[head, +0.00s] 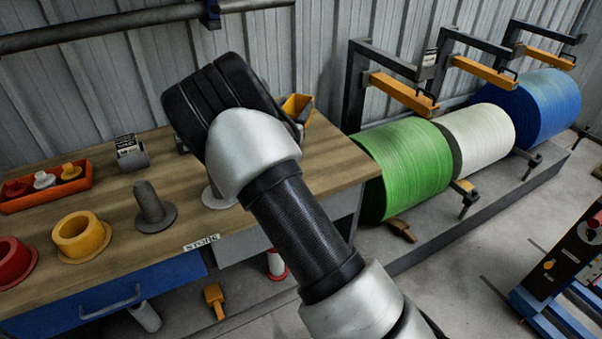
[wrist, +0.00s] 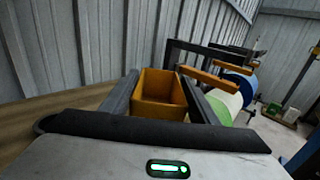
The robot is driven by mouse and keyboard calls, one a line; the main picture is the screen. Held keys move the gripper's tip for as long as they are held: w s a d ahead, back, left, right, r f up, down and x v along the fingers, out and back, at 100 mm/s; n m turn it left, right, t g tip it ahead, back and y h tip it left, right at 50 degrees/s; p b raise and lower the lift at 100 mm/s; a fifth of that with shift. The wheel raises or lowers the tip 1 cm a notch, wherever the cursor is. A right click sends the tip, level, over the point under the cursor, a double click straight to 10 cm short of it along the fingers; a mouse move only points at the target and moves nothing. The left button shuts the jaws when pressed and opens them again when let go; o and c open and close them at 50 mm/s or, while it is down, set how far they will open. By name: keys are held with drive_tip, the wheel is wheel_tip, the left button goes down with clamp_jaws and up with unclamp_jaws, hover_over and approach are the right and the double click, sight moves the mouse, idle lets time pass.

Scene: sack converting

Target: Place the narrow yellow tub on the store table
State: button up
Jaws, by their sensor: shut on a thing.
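The narrow yellow tub (wrist: 160,88) is an open-topped, orange-yellow box. In the wrist view it sits upright between the two dark fingers of my gripper (wrist: 162,97), which is shut on it. In the head view the tub (head: 298,104) shows only in part, behind the dark body of my gripper (head: 272,108), near the back right corner of the store table. The store table (head: 328,165) has a wooden top and a "STORE" label on its front edge. I cannot tell whether the tub touches the tabletop.
Green (head: 405,168), white and blue rolls lie to the right. The table's right end is clear.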

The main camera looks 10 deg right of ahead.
drive_tip(key=shift+w+f, duration=0.25)
drive_tip(key=shift+w, duration=0.2)
wheel_tip(320, 180, down, 10)
drive_tip(key=shift+w+r+b, duration=0.15)
drive_tip(key=shift+r+b, duration=0.05)
drive_tip(key=shift+b, duration=1.05)
drive_tip(key=o, duration=1.1)
drive_tip(key=shift+c, duration=0.2)
